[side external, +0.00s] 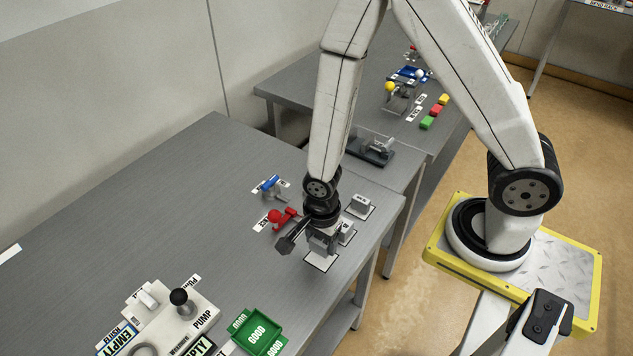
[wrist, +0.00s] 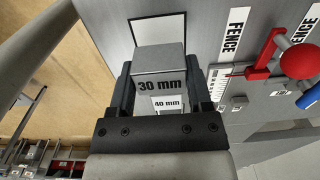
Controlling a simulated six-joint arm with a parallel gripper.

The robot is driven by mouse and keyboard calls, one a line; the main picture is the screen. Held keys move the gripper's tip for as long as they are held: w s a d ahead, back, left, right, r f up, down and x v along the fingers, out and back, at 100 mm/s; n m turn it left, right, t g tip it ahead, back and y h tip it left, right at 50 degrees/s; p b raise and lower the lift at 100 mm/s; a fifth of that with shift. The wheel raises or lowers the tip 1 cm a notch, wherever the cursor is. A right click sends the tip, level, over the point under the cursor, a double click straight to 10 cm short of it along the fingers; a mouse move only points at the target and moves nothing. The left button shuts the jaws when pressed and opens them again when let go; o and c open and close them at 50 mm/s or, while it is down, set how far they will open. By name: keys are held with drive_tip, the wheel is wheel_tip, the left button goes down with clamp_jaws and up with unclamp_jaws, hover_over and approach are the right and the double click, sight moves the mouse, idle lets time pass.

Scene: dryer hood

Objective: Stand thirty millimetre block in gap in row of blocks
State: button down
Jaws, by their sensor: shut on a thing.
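The grey block marked 30 mm (wrist: 158,64) is between the jaws of my gripper (wrist: 161,78) in the wrist view. My gripper is shut on it. In the side view my gripper (side external: 322,243) is low over the table, by a black-edged white pad (side external: 320,262). I cannot tell whether the block is clear of the table. A block marked 40 mm (wrist: 168,103) shows just past the held block, partly hidden. In the side view one grey block (side external: 346,229) stands close behind my gripper and another (side external: 361,203) farther back. The gap in the row is not clear.
A red-handled clamp (side external: 284,218) is close left of my gripper, and a blue-handled one (side external: 270,185) stands behind it. A FENCE label (wrist: 238,32) lies near the red clamp. A green GOOD tray (side external: 258,332) and a pump panel (side external: 180,312) are at the front.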

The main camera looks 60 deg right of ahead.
sight(321, 249)
drive_tip(key=shift+f, duration=1.45)
drive_tip(key=shift+f, duration=0.15)
unclamp_jaws()
drive_tip(key=shift+r, duration=6.15)
